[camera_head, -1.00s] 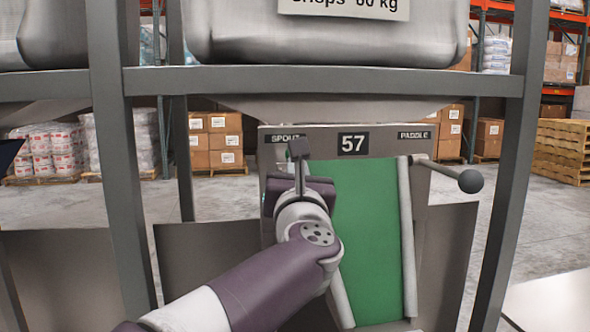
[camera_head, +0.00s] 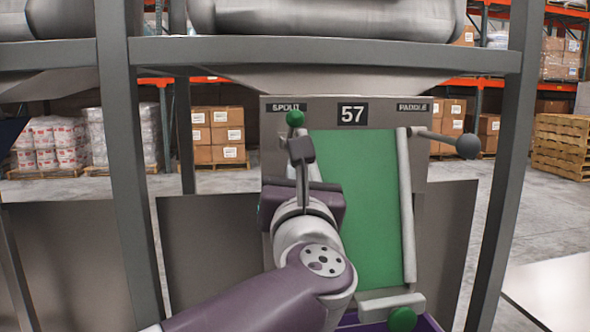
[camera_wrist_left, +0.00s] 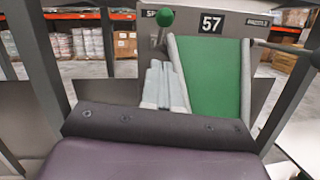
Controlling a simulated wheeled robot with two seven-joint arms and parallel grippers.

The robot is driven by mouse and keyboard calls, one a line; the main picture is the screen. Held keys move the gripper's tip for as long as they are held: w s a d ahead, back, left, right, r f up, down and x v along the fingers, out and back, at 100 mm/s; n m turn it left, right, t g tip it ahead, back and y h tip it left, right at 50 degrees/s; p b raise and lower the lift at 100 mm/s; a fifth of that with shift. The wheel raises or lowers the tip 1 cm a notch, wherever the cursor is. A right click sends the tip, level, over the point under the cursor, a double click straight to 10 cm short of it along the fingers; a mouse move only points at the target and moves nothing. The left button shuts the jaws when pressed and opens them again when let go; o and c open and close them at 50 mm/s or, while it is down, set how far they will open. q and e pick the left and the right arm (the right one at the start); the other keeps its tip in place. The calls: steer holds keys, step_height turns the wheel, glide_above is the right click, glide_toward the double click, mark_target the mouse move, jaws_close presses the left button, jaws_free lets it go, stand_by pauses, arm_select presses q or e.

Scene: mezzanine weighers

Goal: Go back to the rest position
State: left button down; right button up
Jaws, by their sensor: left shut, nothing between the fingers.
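My left gripper (camera_head: 301,150) is in front of weigher 57's grey panel (camera_head: 375,143), just below the spout lever's green knob (camera_head: 295,118). In the left wrist view its pale fingers (camera_wrist_left: 162,88) are together and empty. The green knob (camera_wrist_left: 166,17) shows beyond and above the fingertips, apart from them in that view. The lever's shaft is mostly hidden behind my gripper in the head view. My right gripper is in neither view.
A green chute (camera_head: 362,205) slopes down the panel. The paddle lever's grey knob (camera_head: 468,146) sticks out right. Grey frame posts (camera_head: 128,170) stand left and right (camera_head: 500,190).

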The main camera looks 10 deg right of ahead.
arm_select(q)
steer(key=shift+r+v, duration=0.25)
steer(key=shift+v, duration=0.8)
steer(key=shift+s, duration=0.1)
